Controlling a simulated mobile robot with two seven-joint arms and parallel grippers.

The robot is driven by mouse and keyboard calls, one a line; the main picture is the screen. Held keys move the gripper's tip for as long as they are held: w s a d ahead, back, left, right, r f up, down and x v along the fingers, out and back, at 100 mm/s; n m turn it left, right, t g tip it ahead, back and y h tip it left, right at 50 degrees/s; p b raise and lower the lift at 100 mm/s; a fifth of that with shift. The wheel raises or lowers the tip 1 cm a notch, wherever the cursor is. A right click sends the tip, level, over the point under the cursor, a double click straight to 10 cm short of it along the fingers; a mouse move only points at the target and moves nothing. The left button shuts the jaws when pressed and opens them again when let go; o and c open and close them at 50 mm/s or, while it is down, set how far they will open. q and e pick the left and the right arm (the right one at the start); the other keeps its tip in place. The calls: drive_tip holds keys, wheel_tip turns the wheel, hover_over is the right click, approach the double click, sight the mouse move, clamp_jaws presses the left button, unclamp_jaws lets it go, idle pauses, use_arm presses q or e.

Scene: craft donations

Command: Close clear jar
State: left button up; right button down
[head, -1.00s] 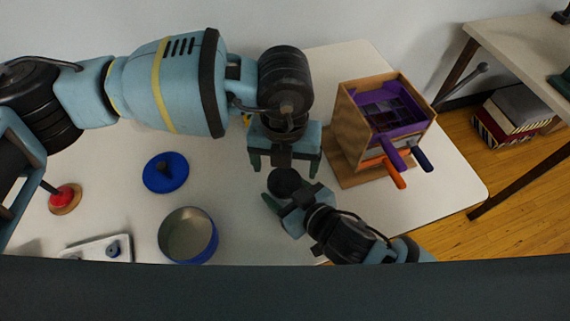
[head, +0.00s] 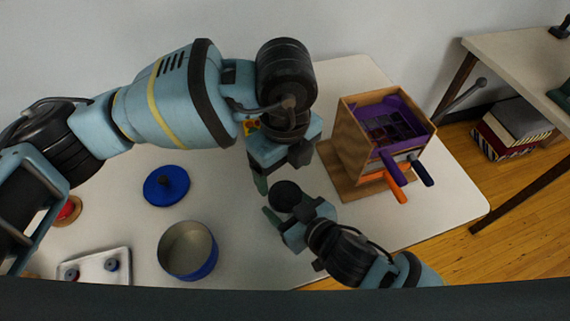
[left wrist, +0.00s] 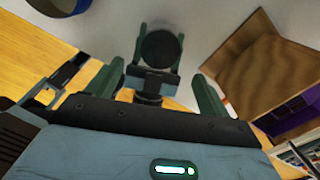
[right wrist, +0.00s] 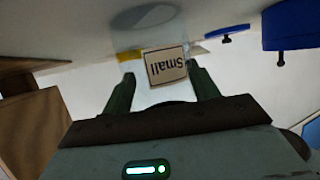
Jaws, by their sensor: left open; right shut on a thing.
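The clear jar (right wrist: 150,95) shows in the right wrist view with a cream label reading "Small", upside down there. My right gripper (right wrist: 160,82) is shut around it. In the head view a round dark disc (head: 285,194), seemingly the jar's lid, sits between the right gripper's fingers (head: 284,206); it also shows in the left wrist view (left wrist: 160,47). Whether the disc is seated tightly I cannot tell. My left gripper (head: 283,173) is open and empty, just above the disc. In the left wrist view its fingers (left wrist: 163,85) stand apart, with the disc beyond them.
A wooden box (head: 353,140) with a purple tray and colored handles stands close on the right. A blue pot (head: 207,263), a blue lid (head: 166,190) and a white tray (head: 92,264) lie left.

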sight(284, 195)
use_arm(q)
drive_tip(key=shift+f, duration=0.1)
idle(0.3)
drive_tip(key=shift+f, duration=3.9)
drive_tip(key=c, duration=1)
drive_tip(key=m, duration=0.9)
drive_tip(key=shift+m, duration=0.3)
